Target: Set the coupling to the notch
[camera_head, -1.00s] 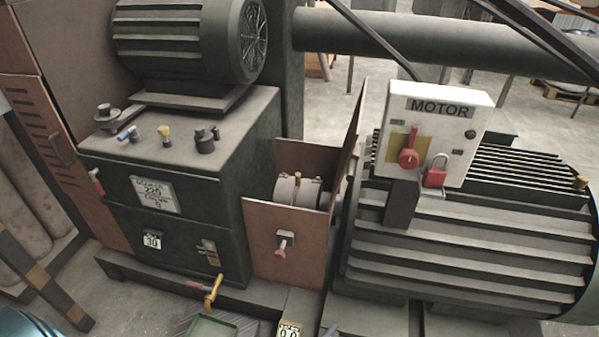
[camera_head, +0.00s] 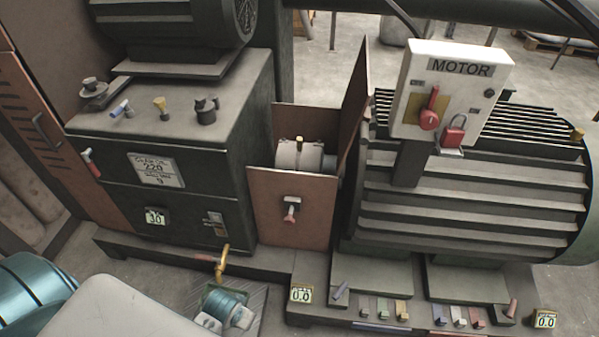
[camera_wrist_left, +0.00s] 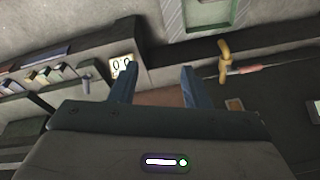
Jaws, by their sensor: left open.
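The coupling (camera_head: 298,157), a pale grey round drum, sits in the gap between the gearbox and the motor. A small yellow-brown piece (camera_head: 299,140) stands at its top. Copper-coloured guard plates surround it, and the front plate (camera_head: 290,222) hides its lower part. I cannot make out a notch. My left gripper (camera_wrist_left: 156,75) is open and empty in the left wrist view, its two blue-grey fingers apart over the machine's base. My left arm (camera_head: 105,308) shows at the lower left of the head view; its fingers are not clear there. My right gripper is not in view.
A motor switch box (camera_head: 452,95) with a red handle and padlock stands before the ribbed motor (camera_head: 465,215). A yellow valve handle (camera_head: 221,264) juts from the gearbox (camera_head: 165,185). Small blocks and tools (camera_head: 400,312) line the base, beside a 0.0 display (camera_head: 301,295).

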